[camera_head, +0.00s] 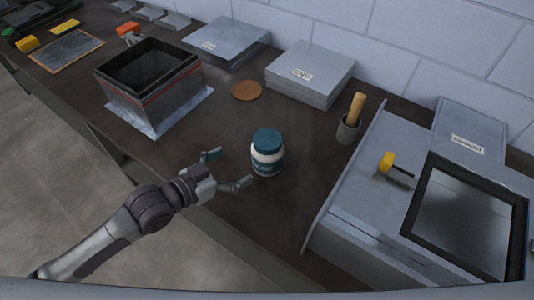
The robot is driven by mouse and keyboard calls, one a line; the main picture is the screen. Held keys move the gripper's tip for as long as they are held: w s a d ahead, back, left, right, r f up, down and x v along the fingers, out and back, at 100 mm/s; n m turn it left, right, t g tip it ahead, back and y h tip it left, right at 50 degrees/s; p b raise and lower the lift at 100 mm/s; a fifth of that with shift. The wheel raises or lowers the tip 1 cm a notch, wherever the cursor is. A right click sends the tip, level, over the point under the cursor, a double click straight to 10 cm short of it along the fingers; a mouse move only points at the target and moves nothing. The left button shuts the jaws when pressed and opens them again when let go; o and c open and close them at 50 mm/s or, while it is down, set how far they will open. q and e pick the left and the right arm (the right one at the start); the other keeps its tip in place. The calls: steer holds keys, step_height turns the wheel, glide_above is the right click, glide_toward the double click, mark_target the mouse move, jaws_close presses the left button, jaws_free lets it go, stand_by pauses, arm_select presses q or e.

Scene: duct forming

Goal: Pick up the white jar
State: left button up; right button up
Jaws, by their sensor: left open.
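A white jar (267,154) with a teal lid and a teal label band stands upright on the dark workbench (215,130). My left gripper (232,169) comes in from the lower left, just left of the jar. Its two fingers are spread apart and point toward the jar, with nothing between them. The fingertips look close to the jar, but I cannot tell whether one touches it. My right gripper is not in this view.
A metal machine (365,215) with a yellow knob fills the right. A round brown disc (246,91), flat grey boxes (312,73) and an open duct box (150,85) sit farther back.

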mark_target(256, 154)
arm_select(q)
steer(key=x, duration=0.6)
steer(key=shift+w+d+f+p, duration=0.1)
steer(key=shift+w+d+p, duration=0.05)
steer(key=shift+d+p, duration=0.15)
steer(key=shift+w+d, duration=0.15)
steer(key=shift+w, duration=0.05)
steer(key=p+x, duration=0.1)
steer(key=x, duration=0.2)
steer(key=shift+w+d+f, duration=0.1)
steer(key=shift+d+f, duration=0.05)
steer(key=shift+d, duration=0.2)
steer(key=shift+w+d+f, duration=0.25)
steer(key=shift+w+d, duration=0.1)
steer(key=shift+s+a, duration=0.1)
steer(key=shift+c, duration=1)
steer(key=c, duration=1.3)
steer(key=shift+r, duration=0.2)
steer(key=shift+c, duration=0.2)
